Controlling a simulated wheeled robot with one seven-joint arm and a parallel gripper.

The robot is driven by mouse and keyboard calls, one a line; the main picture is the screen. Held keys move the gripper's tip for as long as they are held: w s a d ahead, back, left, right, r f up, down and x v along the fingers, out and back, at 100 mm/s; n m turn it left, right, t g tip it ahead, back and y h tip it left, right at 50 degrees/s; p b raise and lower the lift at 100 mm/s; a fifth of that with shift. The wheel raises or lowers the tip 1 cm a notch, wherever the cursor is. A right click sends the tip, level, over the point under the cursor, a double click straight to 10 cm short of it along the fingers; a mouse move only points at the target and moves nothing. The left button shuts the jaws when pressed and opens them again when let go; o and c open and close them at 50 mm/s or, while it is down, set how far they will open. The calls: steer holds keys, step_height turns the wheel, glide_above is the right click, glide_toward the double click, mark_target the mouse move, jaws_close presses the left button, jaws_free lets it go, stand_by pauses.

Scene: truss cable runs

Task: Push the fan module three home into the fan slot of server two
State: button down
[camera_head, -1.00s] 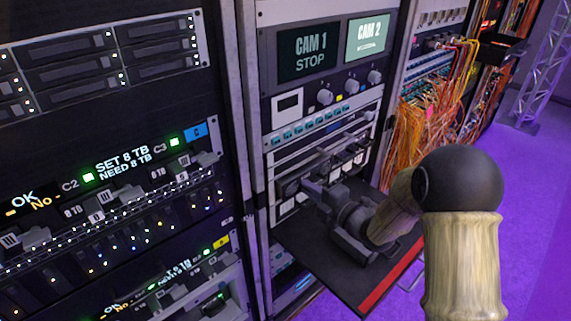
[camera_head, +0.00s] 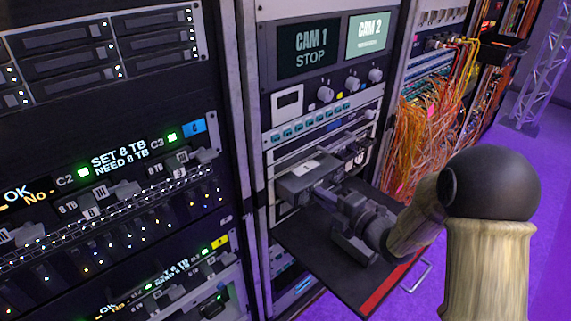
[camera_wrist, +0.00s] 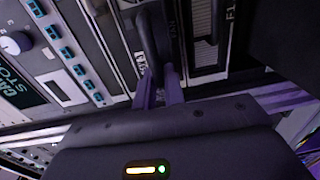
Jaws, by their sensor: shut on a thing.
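The fan module (camera_head: 297,184), a grey box with a white label on top, stands out from the front of the server (camera_head: 279,160) in the middle rack in the head view. My gripper (camera_head: 328,192) is at its near end. In the wrist view, my gripper (camera_wrist: 160,88) is shut on the module's dark handle (camera_wrist: 149,40), one finger on each side. The slot around the module is mostly hidden, and how deep the module sits I cannot tell.
Other modules (camera_head: 352,150) sit in the row to the right, close to my gripper. A dark shelf with a red front strip (camera_head: 386,289) juts out below my arm. Orange cables (camera_head: 425,135) hang in the right rack. Purple floor lies clear at right.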

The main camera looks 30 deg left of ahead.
steer(key=shift+s+d+f, duration=0.15)
steer(key=shift+d, duration=0.1)
steer(key=c, duration=1.4)
jaws_free()
steer(key=shift+d, duration=0.1)
steer(key=b+v, duration=0.1)
steer(key=v, duration=1.6)
steer(key=shift+s+d, duration=0.1)
